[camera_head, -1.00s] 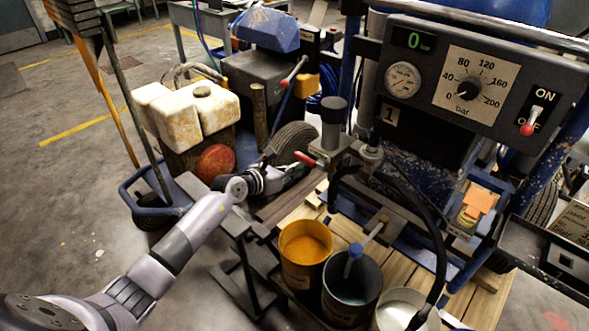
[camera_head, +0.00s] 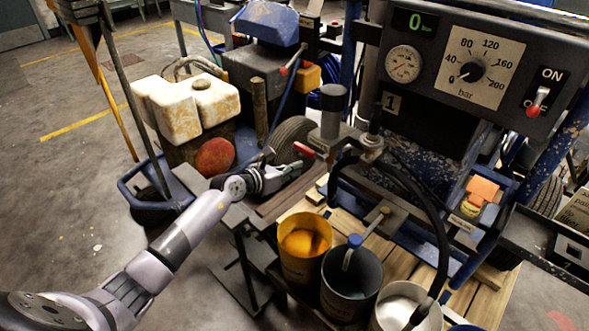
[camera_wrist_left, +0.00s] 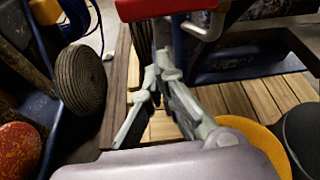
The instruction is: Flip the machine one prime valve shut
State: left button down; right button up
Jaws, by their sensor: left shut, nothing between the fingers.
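Machine one carries a black panel with a gauge and a "1" plate (camera_head: 389,101). Below and left of the panel is a grey valve body with a short red lever (camera_head: 304,149), which I take to be the prime valve. The lever sticks out to the left. My left gripper (camera_head: 299,168) is just below the lever and appears apart from it. Its fingers are shut and empty. In the left wrist view the red handle (camera_wrist_left: 165,8) spans the top edge, beyond the shut fingers (camera_wrist_left: 162,60). My right gripper is not in view.
A bucket with orange contents (camera_head: 304,240), a dark bucket (camera_head: 350,285) and a white-filled bucket (camera_head: 405,305) stand below on wooden slats. A black hose (camera_head: 440,225) hangs to their right. A tyre (camera_head: 292,140) is behind my gripper. Open floor lies left.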

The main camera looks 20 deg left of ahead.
pick_arm(q)
jog(key=p+v, duration=0.2)
jog(key=v, duration=0.8)
jog(key=shift+d+f, duration=0.2)
jog(key=shift+f, duration=0.1)
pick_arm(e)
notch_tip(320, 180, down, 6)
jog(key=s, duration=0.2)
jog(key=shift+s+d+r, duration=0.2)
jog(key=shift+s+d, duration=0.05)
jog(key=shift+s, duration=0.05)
